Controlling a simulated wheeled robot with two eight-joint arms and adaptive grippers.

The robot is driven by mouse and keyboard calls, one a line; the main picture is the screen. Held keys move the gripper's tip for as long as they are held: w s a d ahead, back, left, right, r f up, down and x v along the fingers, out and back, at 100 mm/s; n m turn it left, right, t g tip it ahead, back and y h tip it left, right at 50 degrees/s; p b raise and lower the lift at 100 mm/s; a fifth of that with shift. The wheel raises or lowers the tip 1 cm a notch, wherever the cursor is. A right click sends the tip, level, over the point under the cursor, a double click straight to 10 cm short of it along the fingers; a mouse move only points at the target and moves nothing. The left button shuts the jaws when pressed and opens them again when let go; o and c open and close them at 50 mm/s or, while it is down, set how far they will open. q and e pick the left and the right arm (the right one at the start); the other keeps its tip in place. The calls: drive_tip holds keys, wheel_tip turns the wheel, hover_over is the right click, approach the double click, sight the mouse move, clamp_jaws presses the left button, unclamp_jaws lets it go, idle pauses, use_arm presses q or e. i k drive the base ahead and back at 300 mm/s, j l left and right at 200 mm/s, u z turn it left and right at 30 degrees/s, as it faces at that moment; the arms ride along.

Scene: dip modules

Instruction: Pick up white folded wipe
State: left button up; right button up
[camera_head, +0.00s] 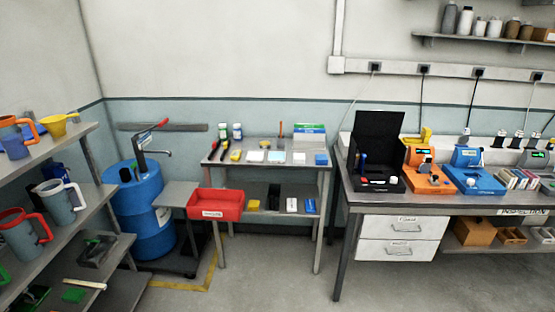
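Small flat pale pieces lie in a row on the top of the metal table (222,160) in the middle of the view. One is a whitish square (255,156), one is a pale bluish square (276,156), and one is a white square (299,157) to the right. They are too small to tell for sure which is the white folded wipe. Nothing touches them from above. Neither of my grippers shows in this view.
A blue box (321,159) and a yellow item (236,155) flank the row. A red bin (215,204) sits at the table's left front. A blue drum (150,215) stands left; a workbench (460,203) with devices stands right. The floor in front is clear.

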sight(298, 158)
drive_tip(key=i+j+z, duration=0.35)
drive_tip(key=i, duration=0.65)
drive_tip(key=i+j+z, duration=0.4)
drive_tip(key=i+j, duration=0.45)
drive_tip(key=i+j+z, duration=0.35)
drive_tip(key=i+j, duration=0.55)
drive_tip(key=j, duration=0.15)
